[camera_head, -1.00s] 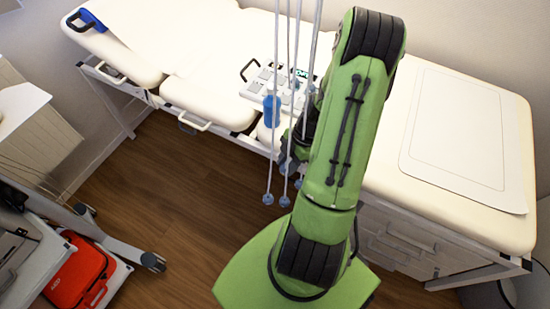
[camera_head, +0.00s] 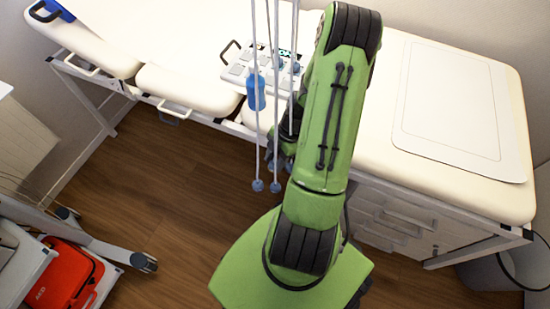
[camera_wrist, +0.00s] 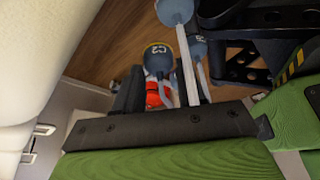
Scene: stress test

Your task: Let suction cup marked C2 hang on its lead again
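The suction cup marked C2 (camera_wrist: 158,58) is blue-grey with yellow lettering and shows in the wrist view. It sits near the left finger of my gripper (camera_wrist: 165,85), and a gap with red behind it shows between the fingers. Whether the cup touches a finger cannot be told. A second cup (camera_wrist: 198,48) is just right of it, and a third cup (camera_wrist: 174,10) is on a pale rod-like lead at the top. In the head view two cups (camera_head: 257,185) (camera_head: 275,187) hang low on pale leads. My arm largely hides my gripper (camera_head: 278,155) there.
A cream couch (camera_head: 190,90) runs along the back with a keypad device (camera_head: 265,70) and a blue bottle-like object (camera_head: 256,92) in front of it. A padded cabinet (camera_head: 400,180) is at right. A red bag (camera_head: 62,275) rests lower left. Wooden floor between is clear.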

